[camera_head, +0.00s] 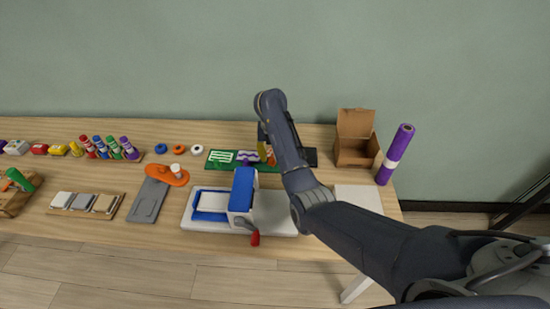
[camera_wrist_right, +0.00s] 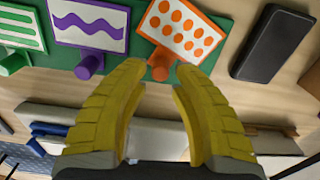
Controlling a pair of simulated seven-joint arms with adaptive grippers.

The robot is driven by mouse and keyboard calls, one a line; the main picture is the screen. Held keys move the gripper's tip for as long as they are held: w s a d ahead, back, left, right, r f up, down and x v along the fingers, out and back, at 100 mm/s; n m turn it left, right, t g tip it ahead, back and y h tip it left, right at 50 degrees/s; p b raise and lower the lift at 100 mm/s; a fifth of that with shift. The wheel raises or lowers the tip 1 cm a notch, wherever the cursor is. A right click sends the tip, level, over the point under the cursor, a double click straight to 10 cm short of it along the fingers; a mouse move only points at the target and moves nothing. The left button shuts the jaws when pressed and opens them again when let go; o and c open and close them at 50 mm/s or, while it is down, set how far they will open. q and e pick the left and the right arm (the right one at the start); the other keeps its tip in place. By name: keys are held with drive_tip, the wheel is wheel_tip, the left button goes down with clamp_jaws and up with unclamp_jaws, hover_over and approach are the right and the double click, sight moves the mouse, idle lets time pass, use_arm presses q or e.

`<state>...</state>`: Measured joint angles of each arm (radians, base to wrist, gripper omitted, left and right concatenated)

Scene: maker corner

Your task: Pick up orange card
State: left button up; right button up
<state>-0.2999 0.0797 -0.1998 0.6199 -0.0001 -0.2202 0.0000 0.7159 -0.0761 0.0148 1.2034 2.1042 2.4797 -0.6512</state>
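The orange card (camera_wrist_right: 183,29) is white with orange dots and an orange border, and has an orange round handle (camera_wrist_right: 160,66). It lies on a green mat (camera_wrist_right: 225,55) at the right of a row of cards. In the head view the arm and gripper mostly hide it. My right gripper (camera_wrist_right: 159,72) has yellow fingers, which are open, with the handle showing in the gap between their tips. Contact cannot be told. In the head view my right gripper (camera_head: 264,149) is over the mat. My left gripper is not in view.
A purple wavy card (camera_wrist_right: 90,24) and a green striped card (camera_wrist_right: 18,30) lie to the left. A dark flat block (camera_wrist_right: 275,44) is to the right. A blue and white machine (camera_head: 243,190) stands in front; an open cardboard box (camera_head: 355,152) is at the right.

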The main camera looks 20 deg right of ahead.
sight(271, 158)
drive_tip(key=shift+f, duration=1.55)
clamp_jaws()
